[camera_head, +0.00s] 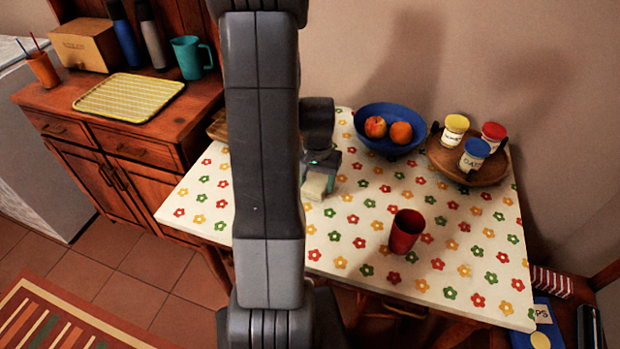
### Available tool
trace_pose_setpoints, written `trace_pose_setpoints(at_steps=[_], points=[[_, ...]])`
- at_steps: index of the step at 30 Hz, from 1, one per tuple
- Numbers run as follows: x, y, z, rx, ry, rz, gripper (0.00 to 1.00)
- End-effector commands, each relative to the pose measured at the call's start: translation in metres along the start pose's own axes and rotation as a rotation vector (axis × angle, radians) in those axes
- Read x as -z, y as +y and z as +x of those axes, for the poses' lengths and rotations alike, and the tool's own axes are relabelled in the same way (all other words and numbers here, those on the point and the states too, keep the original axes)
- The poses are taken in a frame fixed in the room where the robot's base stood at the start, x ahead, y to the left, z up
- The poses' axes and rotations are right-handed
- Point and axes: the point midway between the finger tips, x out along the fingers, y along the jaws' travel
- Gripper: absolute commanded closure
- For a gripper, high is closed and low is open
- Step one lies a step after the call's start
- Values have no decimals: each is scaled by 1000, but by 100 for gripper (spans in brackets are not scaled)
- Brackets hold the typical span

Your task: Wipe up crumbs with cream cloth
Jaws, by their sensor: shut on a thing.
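My gripper (320,176) is over the left middle of the table, just right of my arm, pointing down. It is shut on the cream cloth (314,187), a small pale folded piece at or close to the flowered tablecloth (350,235). I cannot tell whether the cloth touches the surface. I cannot make out any crumbs; the flower pattern is busy, and my arm hides a strip of the table's left part.
A blue bowl (367,143) with fruit stands behind and right of my gripper. A red cup (405,231) stands to the front right. A round wooden tray (445,164) holds several jars at the back right. The front middle of the table is clear.

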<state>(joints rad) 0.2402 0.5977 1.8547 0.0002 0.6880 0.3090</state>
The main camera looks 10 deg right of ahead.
Motion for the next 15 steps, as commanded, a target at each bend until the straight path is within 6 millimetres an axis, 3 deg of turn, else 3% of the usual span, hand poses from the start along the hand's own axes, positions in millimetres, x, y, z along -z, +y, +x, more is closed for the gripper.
trace_pose_setpoints(at_steps=[6,15], points=[[0,19,2,0,0,2,76],[-1,31,2,-1,-1,3,76]])
